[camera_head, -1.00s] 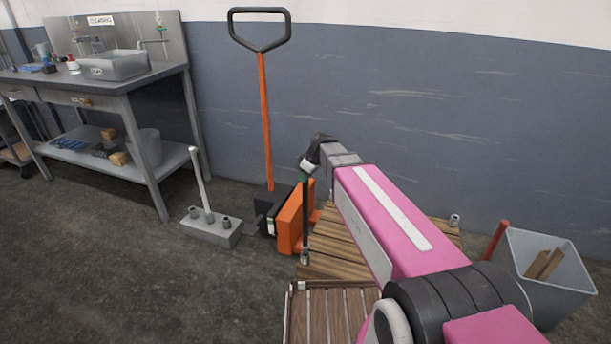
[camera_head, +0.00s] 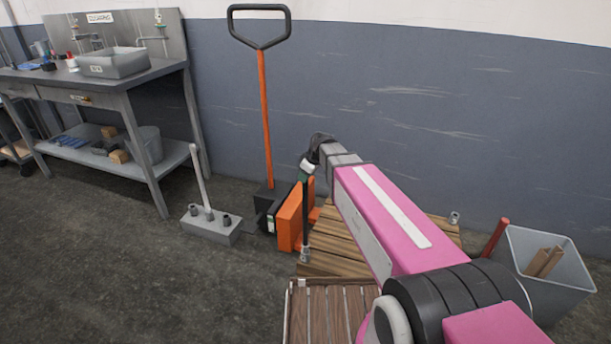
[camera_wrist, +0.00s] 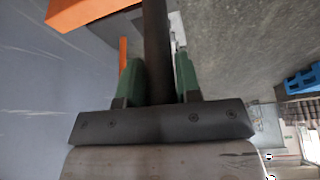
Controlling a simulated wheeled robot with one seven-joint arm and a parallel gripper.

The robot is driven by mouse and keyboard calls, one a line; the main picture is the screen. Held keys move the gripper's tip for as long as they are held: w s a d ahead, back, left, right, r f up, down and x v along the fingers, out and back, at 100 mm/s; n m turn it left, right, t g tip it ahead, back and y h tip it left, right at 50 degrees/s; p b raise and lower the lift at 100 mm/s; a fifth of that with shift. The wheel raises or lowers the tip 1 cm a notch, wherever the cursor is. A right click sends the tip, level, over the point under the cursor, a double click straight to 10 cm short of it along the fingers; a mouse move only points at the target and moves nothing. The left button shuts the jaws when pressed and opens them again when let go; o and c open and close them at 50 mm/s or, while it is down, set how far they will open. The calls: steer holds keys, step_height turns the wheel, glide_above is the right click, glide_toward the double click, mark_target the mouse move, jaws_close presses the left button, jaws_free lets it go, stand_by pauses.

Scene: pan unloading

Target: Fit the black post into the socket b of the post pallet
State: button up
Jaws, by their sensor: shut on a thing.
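The black post (camera_head: 305,222) stands about upright, with its lower end at the metal socket (camera_head: 304,256) on the near left corner of the wooden post pallet (camera_head: 345,247). I cannot tell whether its tip is inside the socket or just above it. My gripper (camera_head: 305,173) is shut on the upper part of the post. In the wrist view the post (camera_wrist: 156,35) runs between the green fingers of my gripper (camera_wrist: 159,80). Another metal socket (camera_head: 454,218) shows at the pallet's far right corner. My arm hides much of the pallet, and no socket letters are readable.
An orange and black pallet jack (camera_head: 290,218) stands close behind the post. A grey block (camera_head: 212,226) with a white post (camera_head: 202,178) is to its left. A slatted wooden surface (camera_head: 325,312) lies in front. A grey bin (camera_head: 545,270) stands at right. The left floor is clear.

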mark_target(306, 184)
steer(key=shift+f, duration=2.25)
stand_by(1.8)
steer(key=o, duration=1)
steer(key=v, duration=1)
steer(key=shift+d+r, duration=0.2)
steer(key=shift+r, duration=0.15)
steer(key=shift+s, duration=0.1)
